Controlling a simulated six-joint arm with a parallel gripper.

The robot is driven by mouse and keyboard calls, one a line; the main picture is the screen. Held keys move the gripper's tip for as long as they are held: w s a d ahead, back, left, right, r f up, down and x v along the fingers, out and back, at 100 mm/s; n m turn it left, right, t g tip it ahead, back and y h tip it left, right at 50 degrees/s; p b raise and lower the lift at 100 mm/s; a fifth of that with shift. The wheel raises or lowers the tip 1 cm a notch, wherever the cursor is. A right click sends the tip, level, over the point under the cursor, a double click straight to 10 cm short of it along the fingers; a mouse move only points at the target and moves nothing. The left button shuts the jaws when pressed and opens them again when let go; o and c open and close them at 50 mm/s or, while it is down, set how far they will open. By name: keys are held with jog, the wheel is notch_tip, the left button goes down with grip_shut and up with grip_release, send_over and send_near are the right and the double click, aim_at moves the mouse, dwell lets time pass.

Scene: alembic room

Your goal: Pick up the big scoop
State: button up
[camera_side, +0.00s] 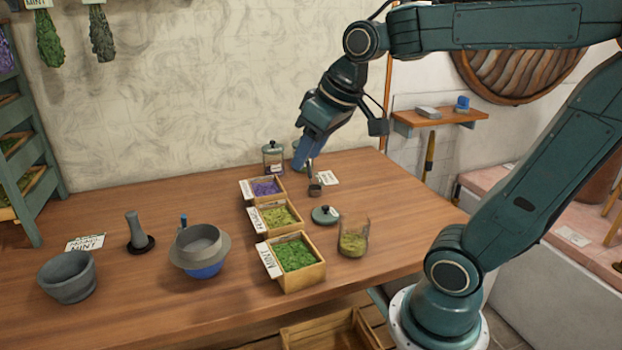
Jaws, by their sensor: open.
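A small dark metal scoop (315,188) is at the back of the wooden table, its thin handle pointing up. Only one scoop is clear to me, and I cannot tell its size class for sure. My gripper (307,156), with blue fingers, points down right above it and is open. The fingertips are at the top of the handle; I cannot tell whether they touch it or stand around it.
A lidded jar (273,158) stands left of my gripper. Wooden boxes of purple (266,188), pale green and green herbs (295,256) run toward the front. A lid (324,215) and open glass jar (353,238) lie nearby. Bowls (199,248) and a pestle (137,232) stand left.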

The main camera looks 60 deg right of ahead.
jog(key=w+d+m, duration=0.1)
jog(key=w+d, duration=0.8)
jog(key=m, duration=0.3)
send_over(310, 171)
jog(key=s, duration=0.5)
notch_tip(310, 171, down, 14)
jog(key=shift+f, duration=0.2)
jog(key=shift+s, duration=0.1)
jog(key=x, duration=0.8)
jog(key=shift+f, duration=0.35)
jog(key=shift+x, duration=2.55)
